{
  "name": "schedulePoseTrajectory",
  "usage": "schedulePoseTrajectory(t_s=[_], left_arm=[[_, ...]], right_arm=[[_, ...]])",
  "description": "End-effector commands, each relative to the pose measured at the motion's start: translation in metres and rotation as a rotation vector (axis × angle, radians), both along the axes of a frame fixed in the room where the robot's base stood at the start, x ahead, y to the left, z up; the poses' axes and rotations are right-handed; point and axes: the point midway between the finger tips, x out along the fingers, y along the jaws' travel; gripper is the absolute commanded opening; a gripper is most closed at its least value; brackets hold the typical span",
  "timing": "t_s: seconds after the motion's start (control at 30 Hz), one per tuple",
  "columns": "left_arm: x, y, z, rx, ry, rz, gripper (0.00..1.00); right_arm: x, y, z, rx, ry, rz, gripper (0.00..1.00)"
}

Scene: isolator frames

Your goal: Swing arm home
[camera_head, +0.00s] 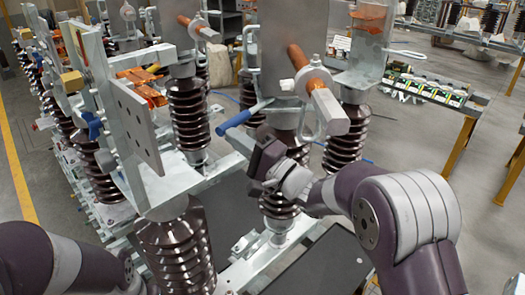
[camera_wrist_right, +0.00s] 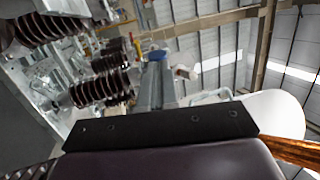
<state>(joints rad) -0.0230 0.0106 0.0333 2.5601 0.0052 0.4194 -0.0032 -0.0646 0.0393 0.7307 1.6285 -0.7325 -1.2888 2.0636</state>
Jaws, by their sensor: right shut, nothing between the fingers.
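A blue handle (camera_head: 245,117) on a grey rod slants across the isolator frame in the middle of the head view. My right gripper (camera_head: 236,139) is shut and empty, its silver fingers just below the handle; whether they touch it I cannot tell. In the wrist view the shut fingers (camera_wrist_right: 155,85) point at a blue end (camera_wrist_right: 158,55). A copper arm with a grey block end (camera_head: 328,110) sticks out right of the handle. A grey upright plate (camera_head: 132,122) stands at the left. My left forearm shows at the lower left, its gripper out of view.
Brown ribbed insulators (camera_head: 188,115) stand close around my right gripper, one (camera_head: 175,250) in front. A dark flat panel (camera_head: 325,262) lies at the lower middle. A bench with green-and-white parts (camera_head: 430,90) stands at the right, with open floor (camera_head: 400,130) before it.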

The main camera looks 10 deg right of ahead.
Motion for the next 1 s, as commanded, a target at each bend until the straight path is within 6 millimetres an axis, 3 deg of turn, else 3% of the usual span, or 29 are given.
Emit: schedulePoseTrajectory(t_s=[0.1,0.4,0.63,1.0], left_arm=[[0.000,0.000,-0.006,0.000,0.000,0.000,0.51],[0.000,0.000,-0.010,0.000,0.000,0.000,0.51],[0.000,0.000,-0.011,0.000,0.000,0.000,0.51],[0.000,0.000,-0.011,0.000,0.000,0.000,0.51]], right_arm=[[0.014,0.021,-0.001,0.001,-0.004,-0.060,0.00],[0.046,0.051,0.000,0.000,-0.004,-0.059,0.00],[0.059,0.062,0.001,0.000,-0.003,-0.059,0.00],[0.062,0.064,0.001,0.000,-0.003,-0.059,0.00]])
